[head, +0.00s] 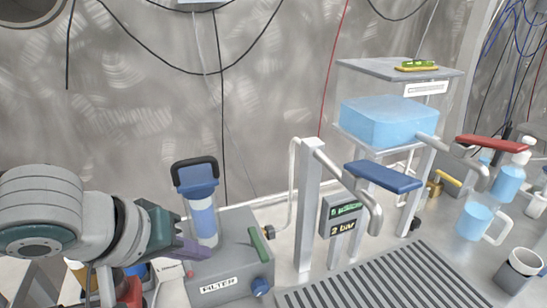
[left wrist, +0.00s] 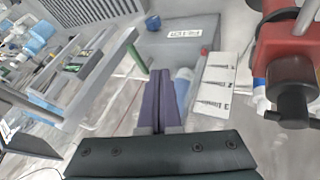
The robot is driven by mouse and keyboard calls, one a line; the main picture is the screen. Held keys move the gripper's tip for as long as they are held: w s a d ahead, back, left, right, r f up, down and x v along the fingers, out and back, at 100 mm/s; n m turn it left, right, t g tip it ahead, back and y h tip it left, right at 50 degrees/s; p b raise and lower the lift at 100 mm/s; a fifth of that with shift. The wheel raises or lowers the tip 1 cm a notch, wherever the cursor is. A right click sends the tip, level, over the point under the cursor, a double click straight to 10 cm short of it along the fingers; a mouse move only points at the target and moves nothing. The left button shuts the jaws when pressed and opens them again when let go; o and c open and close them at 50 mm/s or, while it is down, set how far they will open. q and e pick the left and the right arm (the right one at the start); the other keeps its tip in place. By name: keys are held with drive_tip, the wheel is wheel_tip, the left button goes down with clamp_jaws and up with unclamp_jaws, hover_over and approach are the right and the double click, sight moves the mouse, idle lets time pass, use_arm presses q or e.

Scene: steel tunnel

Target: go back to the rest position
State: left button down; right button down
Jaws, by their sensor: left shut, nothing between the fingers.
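My left gripper (head: 203,252) comes in from the left in the head view, low down, in front of the grey filter box. Its purple fingers also show in the left wrist view (left wrist: 160,88), pressed together with nothing between them. The grey filter box (head: 235,250) carries a clear cylinder with a blue cap and dark handle (head: 197,178). The fingertips look close to the box, but I cannot tell whether they touch it. My right gripper is not in view.
A metal tap stand with a blue lever (head: 384,177) and a 2 bar gauge (head: 342,217) stands right of the filter, by a slotted drain grate (head: 390,280). A blue tank (head: 388,120) sits behind. A red-and-black fitting (left wrist: 290,75) is close at right in the wrist view.

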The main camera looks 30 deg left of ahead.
use_arm(q)
drive_tip(key=s+d+r+m+g+p, duration=0.1)
drive_tip(key=s+d+r+m+g, duration=0.15)
drive_tip(key=s+d+m, duration=0.4)
drive_tip(key=s+d+r+m+g+p, duration=0.1)
drive_tip(key=s+r+m, duration=0.25)
drive_tip(key=s, duration=0.55)
wheel_tip(320, 180, up, 34)
drive_tip(key=p, duration=3.4)
drive_tip(key=shift+w+a, duration=0.15)
drive_tip(key=shift+a, duration=0.1)
